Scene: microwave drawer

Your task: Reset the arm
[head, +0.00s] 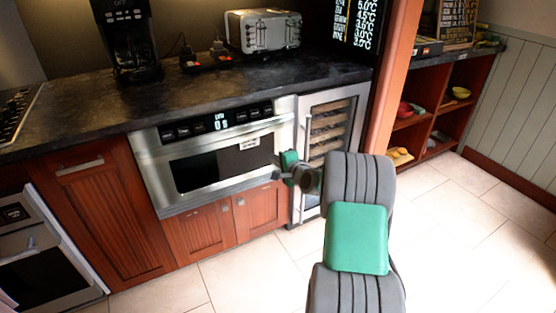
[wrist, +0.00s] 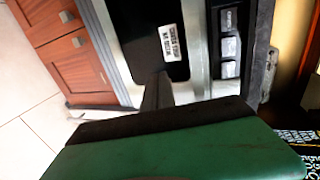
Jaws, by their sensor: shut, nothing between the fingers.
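The steel microwave drawer (head: 160,150) is set into the cabinet front under the dark counter. It has a dark window, a label, a long handle bar and a lit display, and it looks shut in the head view. My gripper (head: 278,161) is in front of the right end of the drawer, and its fingers look small there. In the wrist view, the dark fingers (wrist: 157,93) are together and empty, in front of the drawer's dark window (wrist: 145,40). I cannot tell whether they touch the drawer. My arm stretches from the lower right in the head view.
A wine cooler (head: 328,125) stands right of the drawer, beside a wooden post (head: 393,80). The counter (head: 75,100) holds a coffee maker (head: 128,40) and a toaster (head: 263,32). Wooden cabinet doors (head: 200,237) sit below the drawer. The tiled floor (head: 450,220) at right is clear.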

